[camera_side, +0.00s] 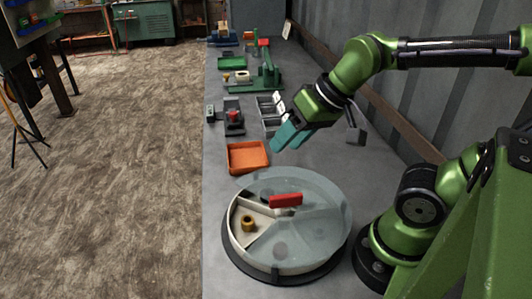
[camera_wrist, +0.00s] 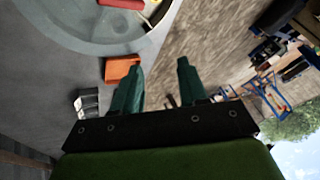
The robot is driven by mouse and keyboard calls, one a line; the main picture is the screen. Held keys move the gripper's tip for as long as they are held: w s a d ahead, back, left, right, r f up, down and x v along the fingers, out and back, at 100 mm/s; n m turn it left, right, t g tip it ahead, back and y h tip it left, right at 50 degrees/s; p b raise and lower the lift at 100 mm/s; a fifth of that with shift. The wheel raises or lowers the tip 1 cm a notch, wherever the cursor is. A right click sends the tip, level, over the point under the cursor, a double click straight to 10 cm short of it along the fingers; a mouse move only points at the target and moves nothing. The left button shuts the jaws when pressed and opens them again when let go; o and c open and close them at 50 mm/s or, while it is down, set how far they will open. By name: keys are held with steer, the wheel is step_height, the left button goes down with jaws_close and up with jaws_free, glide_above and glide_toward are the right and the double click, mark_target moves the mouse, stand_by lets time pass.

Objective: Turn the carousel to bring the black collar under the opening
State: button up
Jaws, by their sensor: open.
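The carousel (camera_side: 330,238) is a round tray under a cloudy, see-through lid. It is at the bottom middle of the side view and at the top left of the wrist view (camera_wrist: 80,35). A red handle (camera_side: 286,200) stands on its top; it also shows in the wrist view (camera_wrist: 122,3). The lid's wedge-shaped opening faces left, with a brass-coloured collar (camera_side: 248,224) under it. Dim darker shapes show through the lid; I cannot tell which is the black collar. My gripper (camera_side: 284,146) is open and empty, above the bench beyond the carousel, apart from the handle.
An orange tray (camera_side: 248,157) sits just beyond the carousel. The bench is bare to the right of the orange tray.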

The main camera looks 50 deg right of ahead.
mark_target(285, 196)
steer(key=w+a+f+n+g+h, duration=0.2)
steer(key=w+a+n+g+h, duration=0.25)
steer(key=n+g, duration=0.35)
steer(key=s+d+f+n, duration=0.1)
steer(key=f, duration=0.3)
steer(key=s+d+f+n+g, duration=0.1)
steer(key=f+n, duration=0.1)
steer(key=f, duration=0.2)
steer(key=s+d+f+n+h, duration=0.1)
steer(key=s+f, duration=0.1)
steer(key=f, duration=0.2)
steer(key=shift+d+f, duration=0.25)
steer(key=shift+d, duration=0.15)
jaws_close()
